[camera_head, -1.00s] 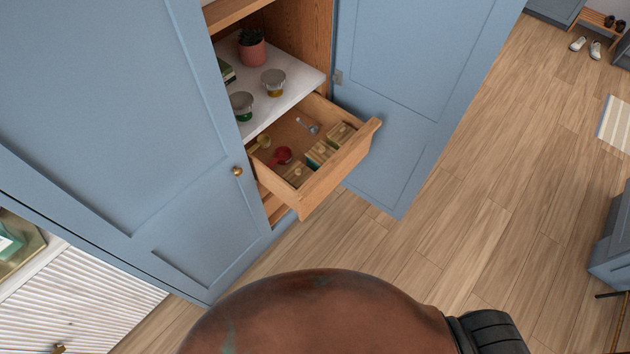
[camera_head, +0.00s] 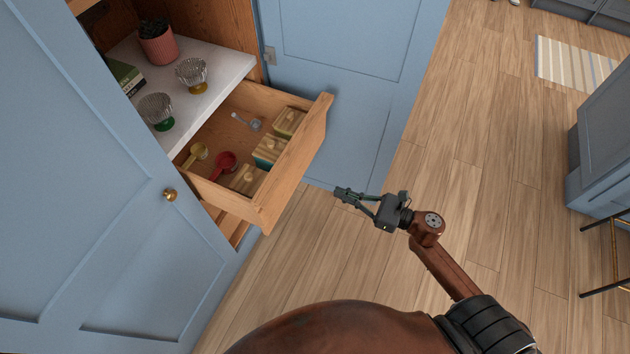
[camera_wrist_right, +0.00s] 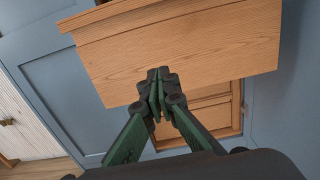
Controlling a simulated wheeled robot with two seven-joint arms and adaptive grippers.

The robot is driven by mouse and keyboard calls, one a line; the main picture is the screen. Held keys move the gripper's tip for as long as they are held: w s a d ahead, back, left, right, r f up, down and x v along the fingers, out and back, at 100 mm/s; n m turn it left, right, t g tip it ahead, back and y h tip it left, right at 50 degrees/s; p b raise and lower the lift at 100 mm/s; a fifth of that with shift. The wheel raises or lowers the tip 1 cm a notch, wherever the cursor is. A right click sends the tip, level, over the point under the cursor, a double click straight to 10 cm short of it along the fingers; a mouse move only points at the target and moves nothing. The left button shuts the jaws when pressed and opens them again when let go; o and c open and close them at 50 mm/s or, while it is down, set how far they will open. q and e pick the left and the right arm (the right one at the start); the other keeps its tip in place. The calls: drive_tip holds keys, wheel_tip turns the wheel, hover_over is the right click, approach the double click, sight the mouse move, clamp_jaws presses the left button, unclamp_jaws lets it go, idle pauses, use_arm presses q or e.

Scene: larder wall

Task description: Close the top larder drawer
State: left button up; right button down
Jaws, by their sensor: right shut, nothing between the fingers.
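The top larder drawer (camera_head: 291,172) is a wooden drawer, pulled out of the blue larder below a white shelf. Inside it lie a red scoop (camera_head: 224,165), a yellow scoop (camera_head: 198,153), a metal scoop (camera_head: 246,122) and several wood-lidded boxes (camera_head: 270,152). My right gripper (camera_head: 340,192) is shut and empty, to the right of the drawer front. In the right wrist view the drawer front (camera_wrist_right: 190,45) fills the upper middle, with the shut fingertips (camera_wrist_right: 158,75) in front of its lower part. I cannot tell whether they touch it. My left gripper is not in view.
An open blue door (camera_head: 340,80) stands right of the drawer, and a blue door with a brass knob (camera_head: 170,195) on the left. The white shelf (camera_head: 215,75) holds a potted plant (camera_head: 157,42) and two glass bowls.

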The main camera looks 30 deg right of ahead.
sight(292, 173)
drive_tip(key=b+x, duration=0.1)
drive_tip(key=x, duration=1.1)
drive_tip(key=shift+w+a+b, duration=0.3)
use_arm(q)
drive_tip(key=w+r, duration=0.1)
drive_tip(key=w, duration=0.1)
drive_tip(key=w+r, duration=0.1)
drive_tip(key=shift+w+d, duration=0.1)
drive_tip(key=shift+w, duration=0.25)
use_arm(e)
drive_tip(key=shift+w+a, duration=0.2)
drive_tip(key=shift+w, duration=0.1)
